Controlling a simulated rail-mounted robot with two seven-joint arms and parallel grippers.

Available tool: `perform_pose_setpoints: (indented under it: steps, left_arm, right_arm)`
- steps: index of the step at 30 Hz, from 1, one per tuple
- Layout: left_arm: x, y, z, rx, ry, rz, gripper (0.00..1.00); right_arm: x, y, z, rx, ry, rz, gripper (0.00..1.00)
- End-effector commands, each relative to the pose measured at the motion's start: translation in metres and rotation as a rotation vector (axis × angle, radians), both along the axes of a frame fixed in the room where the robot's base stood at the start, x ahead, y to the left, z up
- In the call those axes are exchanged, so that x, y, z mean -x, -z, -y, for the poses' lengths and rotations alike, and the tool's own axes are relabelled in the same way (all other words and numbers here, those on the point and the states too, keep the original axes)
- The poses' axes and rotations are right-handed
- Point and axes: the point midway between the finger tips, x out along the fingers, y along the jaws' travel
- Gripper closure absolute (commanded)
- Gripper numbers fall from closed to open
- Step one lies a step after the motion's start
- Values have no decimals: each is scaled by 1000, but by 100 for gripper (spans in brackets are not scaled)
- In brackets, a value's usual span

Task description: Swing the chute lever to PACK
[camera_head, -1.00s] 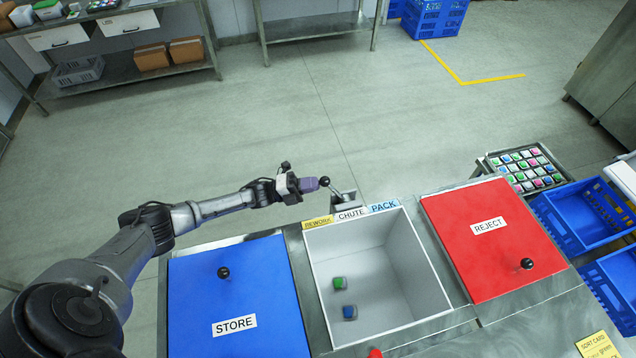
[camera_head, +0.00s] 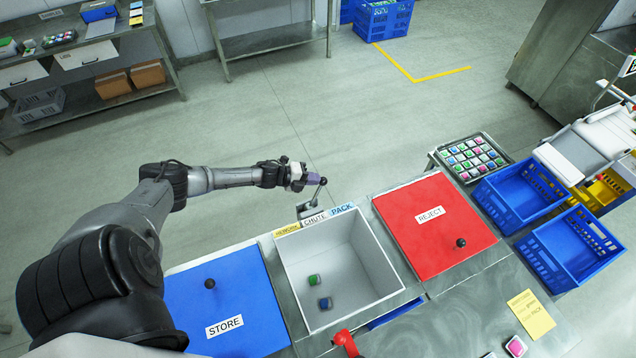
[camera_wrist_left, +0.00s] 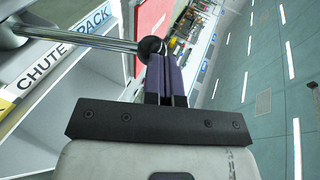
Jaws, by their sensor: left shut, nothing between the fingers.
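The chute lever (camera_head: 315,194) is a metal rod with a black knob (camera_head: 323,181), behind the white chute bin. It leans right, toward the blue PACK label (camera_head: 342,209); the CHUTE label (camera_head: 315,220) and yellow REWORK label (camera_head: 287,230) sit to the left. My left gripper (camera_head: 313,179) is shut and empty, with its purple fingers at the left side of the knob. In the left wrist view the shut fingers (camera_wrist_left: 165,75) are right against the knob (camera_wrist_left: 151,48), apparently touching, and the rod (camera_wrist_left: 85,38) runs to the upper left. My right gripper is not in view.
The open chute bin (camera_head: 335,270) holds a green and a blue piece. The blue STORE lid (camera_head: 230,300) and red REJECT lid (camera_head: 430,235) flank it. Blue crates (camera_head: 520,195) and a tray of pieces (camera_head: 470,158) are at right. Floor behind the lever is clear.

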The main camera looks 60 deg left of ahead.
Motion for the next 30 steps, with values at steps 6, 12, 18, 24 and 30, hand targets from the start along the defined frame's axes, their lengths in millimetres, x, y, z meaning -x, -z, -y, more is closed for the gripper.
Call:
perform_pose_setpoints:
  steps: [6,12,18,24,30]
  left_arm:
    - [-19,8,2,3,-3,4,100]
    - [-30,10,3,3,-3,3,100]
    - [-35,10,4,2,-4,3,100]
    - [-36,11,3,0,-7,3,100]
    - [-36,11,3,0,-9,1,100]
  right_arm:
    - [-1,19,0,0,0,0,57]
    - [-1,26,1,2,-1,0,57]
    - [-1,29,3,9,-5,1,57]
    - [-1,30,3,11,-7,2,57]
    - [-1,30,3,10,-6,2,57]
